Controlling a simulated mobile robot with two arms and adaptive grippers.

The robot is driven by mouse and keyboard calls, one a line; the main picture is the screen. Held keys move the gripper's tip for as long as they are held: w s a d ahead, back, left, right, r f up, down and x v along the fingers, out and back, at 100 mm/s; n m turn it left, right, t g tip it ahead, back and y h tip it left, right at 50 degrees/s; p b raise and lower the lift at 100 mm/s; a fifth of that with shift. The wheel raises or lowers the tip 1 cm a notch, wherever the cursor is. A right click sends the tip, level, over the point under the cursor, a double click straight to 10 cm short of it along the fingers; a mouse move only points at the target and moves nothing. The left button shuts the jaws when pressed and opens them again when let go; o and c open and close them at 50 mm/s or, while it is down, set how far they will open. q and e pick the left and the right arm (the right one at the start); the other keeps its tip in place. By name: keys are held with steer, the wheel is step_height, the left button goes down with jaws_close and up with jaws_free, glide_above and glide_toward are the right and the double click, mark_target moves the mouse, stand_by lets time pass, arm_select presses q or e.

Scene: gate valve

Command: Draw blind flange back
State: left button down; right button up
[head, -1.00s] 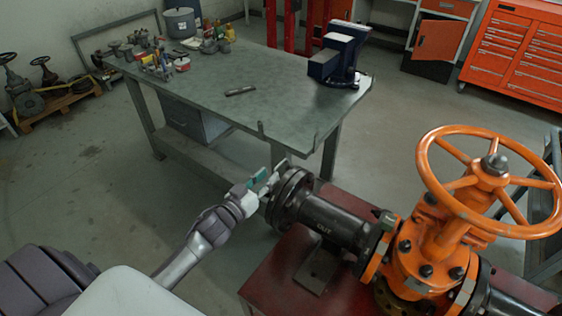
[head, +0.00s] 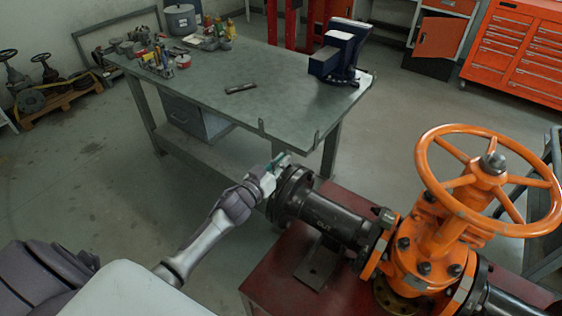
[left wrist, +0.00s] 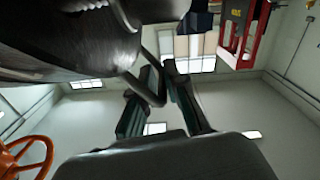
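The black blind flange (head: 291,194) sits at the left end of the dark pipe spool (head: 335,222), close against the spool's own flange. In the left wrist view its dark round face (left wrist: 70,50) fills the upper left, with a bent grey bar handle (left wrist: 146,90) standing out from it. My left gripper (head: 281,163) is at the flange's left side. In the left wrist view its two fingers (left wrist: 164,78) lie on either side of the handle bar, apart from each other; a gap seems to show beside the bar. My right gripper is not in view.
The orange gate valve (head: 430,245) with its handwheel (head: 487,180) stands right of the spool on a red stand (head: 270,280). A grey workbench (head: 225,105) with a blue vise (head: 340,55) stands behind the flange. The floor left of the flange is clear.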

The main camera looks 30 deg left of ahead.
arm_select(q)
steer(key=shift+a, duration=0.15)
steer(key=shift+a+r, duration=0.1)
steer(key=shift+a, duration=0.65)
steer(key=c, duration=1.3)
jaws_free()
steer(key=shift+w, duration=0.1)
steer(key=s, duration=0.4)
steer(key=s+a, duration=0.1)
steer(key=s, duration=0.6)
steer(key=shift+s+a, duration=0.35)
steer(key=shift+s, duration=0.05)
steer(key=shift+f, duration=0.2)
